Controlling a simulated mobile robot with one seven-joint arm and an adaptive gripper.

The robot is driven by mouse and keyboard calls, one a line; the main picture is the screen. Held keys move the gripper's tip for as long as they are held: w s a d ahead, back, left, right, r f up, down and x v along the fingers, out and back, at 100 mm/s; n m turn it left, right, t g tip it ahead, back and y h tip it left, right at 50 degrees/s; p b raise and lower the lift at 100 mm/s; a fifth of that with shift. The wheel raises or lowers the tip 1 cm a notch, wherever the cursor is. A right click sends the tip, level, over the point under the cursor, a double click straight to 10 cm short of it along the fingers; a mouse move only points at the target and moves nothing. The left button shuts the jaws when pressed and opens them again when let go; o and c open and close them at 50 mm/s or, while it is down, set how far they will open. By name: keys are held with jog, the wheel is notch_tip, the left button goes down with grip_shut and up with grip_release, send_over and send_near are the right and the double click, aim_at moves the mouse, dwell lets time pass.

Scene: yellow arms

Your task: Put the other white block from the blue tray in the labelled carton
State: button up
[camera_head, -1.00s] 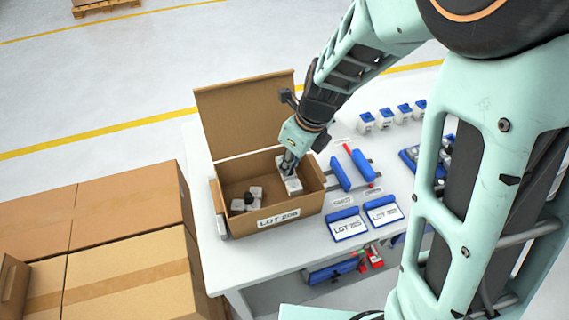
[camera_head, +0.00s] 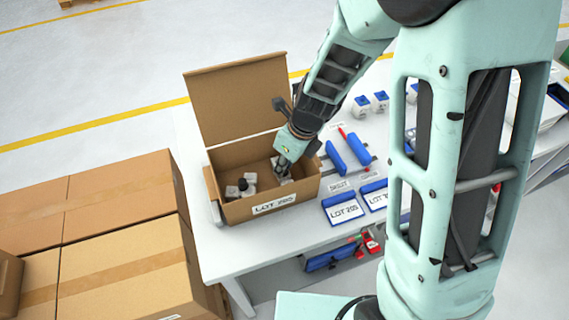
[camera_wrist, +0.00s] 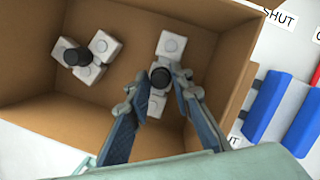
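The labelled carton (camera_head: 228,209) stands open on the white table, its back flap raised and a LOT label on its front. My gripper (camera_head: 283,178) is down inside its right half. In the wrist view my gripper (camera_wrist: 159,76) has its fingertips spread on either side of a white block with a black knob (camera_wrist: 157,103), with a gap visible at the left finger. That block appears to rest on the carton floor. Another white block with a black knob (camera_wrist: 98,45) lies in the left part; it also shows in the head view (camera_head: 240,188). The blue tray is hidden behind my arm.
Blue-edged label cards (camera_head: 343,209) and blue bars (camera_head: 336,157) lie right of the carton. Blue-topped white containers (camera_head: 361,106) stand further back. Large closed cartons (camera_head: 125,265) are stacked at the left. The carton's walls surround my gripper closely.

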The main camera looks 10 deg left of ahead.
jog(key=shift+o, duration=1.2)
jog(key=shift+r, duration=0.25)
jog(key=p+v, duration=0.2)
jog(key=v, duration=1)
jog(key=shift+w, duration=0.1)
